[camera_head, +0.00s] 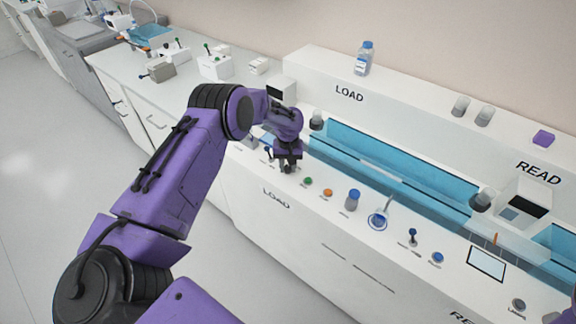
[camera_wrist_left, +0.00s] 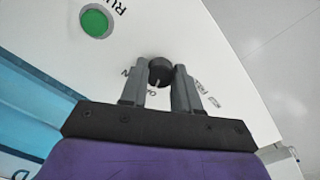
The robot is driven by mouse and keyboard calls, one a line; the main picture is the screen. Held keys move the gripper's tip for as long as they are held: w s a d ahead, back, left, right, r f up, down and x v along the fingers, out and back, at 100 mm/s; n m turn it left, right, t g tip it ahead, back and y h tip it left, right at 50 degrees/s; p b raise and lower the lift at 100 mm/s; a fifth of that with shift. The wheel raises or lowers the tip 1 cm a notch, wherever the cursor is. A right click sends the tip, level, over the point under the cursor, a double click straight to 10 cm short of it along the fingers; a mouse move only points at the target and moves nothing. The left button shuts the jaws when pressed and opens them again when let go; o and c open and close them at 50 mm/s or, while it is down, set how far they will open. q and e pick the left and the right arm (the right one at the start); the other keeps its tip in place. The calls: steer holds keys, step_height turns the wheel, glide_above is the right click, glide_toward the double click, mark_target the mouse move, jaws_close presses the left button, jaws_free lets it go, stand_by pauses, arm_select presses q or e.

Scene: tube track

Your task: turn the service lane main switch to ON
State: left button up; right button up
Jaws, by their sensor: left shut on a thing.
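A black round knob (camera_wrist_left: 160,70), the main switch by its place and partly seen lettering, sits on the white console face in the left wrist view. It has a white pointer mark, and the lettering around it is partly covered, so I cannot tell its setting. My left gripper (camera_wrist_left: 162,82) has its two grey fingers on either side of the knob and is shut on it. In the head view my left gripper (camera_head: 288,166) points down at the front panel of the LOAD station and hides the knob. My right gripper is not in view.
A green button (camera_wrist_left: 94,22) is close to the knob; it also shows in the head view (camera_head: 308,181). An orange button (camera_head: 327,193), a blue-topped cylinder (camera_head: 352,200) and a small lever (camera_head: 412,237) stand further right. A blue channel (camera_head: 390,172) runs behind the panel.

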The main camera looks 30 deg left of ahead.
mark_target(287, 167)
arm_select(q)
steer(key=shift+m, duration=0.3)
steer(key=m+b, duration=0.2)
steer(key=m, duration=0.1)
steer(key=shift+f, duration=0.1)
steer(key=m+b, duration=0.1)
steer(key=m, duration=0.4)
steer(key=shift+m, duration=0.3)
stand_by(0.3)
steer(key=o, duration=1.1)
steer(key=shift+c, duration=0.2)
step_height(287, 167, up, 11)
steer(key=b, duration=0.1)
steer(key=shift+f+b, duration=0.15)
steer(key=shift+b, duration=0.25)
steer(key=shift+a, duration=0.1)
